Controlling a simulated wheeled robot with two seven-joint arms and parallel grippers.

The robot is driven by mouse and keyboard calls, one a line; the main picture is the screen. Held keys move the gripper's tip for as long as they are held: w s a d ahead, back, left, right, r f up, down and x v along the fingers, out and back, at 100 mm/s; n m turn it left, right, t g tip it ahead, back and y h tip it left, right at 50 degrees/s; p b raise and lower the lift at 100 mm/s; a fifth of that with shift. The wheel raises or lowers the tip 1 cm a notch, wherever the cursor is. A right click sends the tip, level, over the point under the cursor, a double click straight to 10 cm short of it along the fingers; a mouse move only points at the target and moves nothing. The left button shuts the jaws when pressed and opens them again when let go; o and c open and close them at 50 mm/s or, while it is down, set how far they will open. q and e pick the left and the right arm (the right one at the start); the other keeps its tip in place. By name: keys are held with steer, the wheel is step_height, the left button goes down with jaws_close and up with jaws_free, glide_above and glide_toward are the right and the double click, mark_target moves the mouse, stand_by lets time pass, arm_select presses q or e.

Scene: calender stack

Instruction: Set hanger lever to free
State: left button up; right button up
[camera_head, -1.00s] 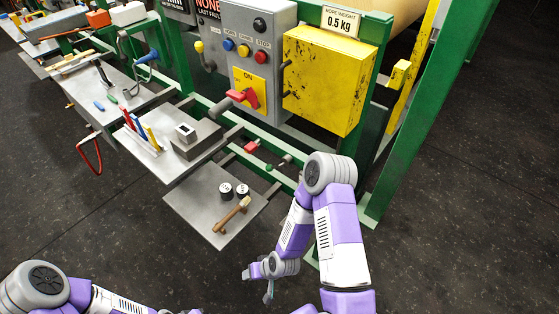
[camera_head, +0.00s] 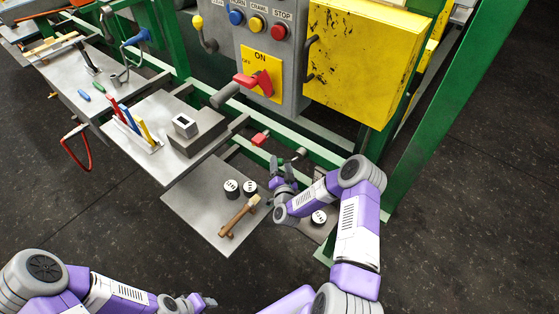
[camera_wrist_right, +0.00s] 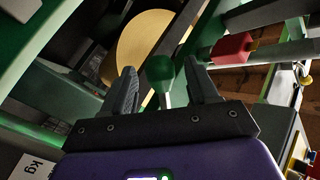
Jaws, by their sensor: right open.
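In the right wrist view, a lever with a green ball knob (camera_wrist_right: 160,68) and a pale stem stands between my right gripper's fingers. I cannot tell whether it is the hanger lever, and no "free" marking is readable. My right gripper (camera_head: 282,164) is open around the knob, with a gap visible on both sides; its fingers also show in the wrist view (camera_wrist_right: 162,82). In the head view the gripper is at the low green frame rail and hides most of the knob. My left gripper (camera_head: 203,301) is low at the bottom edge, away from the machine; its opening is unclear.
A red block (camera_head: 260,139) sits on the frame beside the right gripper; it also shows in the wrist view (camera_wrist_right: 233,47). The control panel with a red switch (camera_head: 254,83) and a yellow box (camera_head: 366,60) stand above. A lower plate (camera_head: 205,215) holds weights and a wooden-handled tool.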

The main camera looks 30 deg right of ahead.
steer(key=shift+b+x, duration=0.3)
steer(key=shift+x, duration=1.2)
jaws_close()
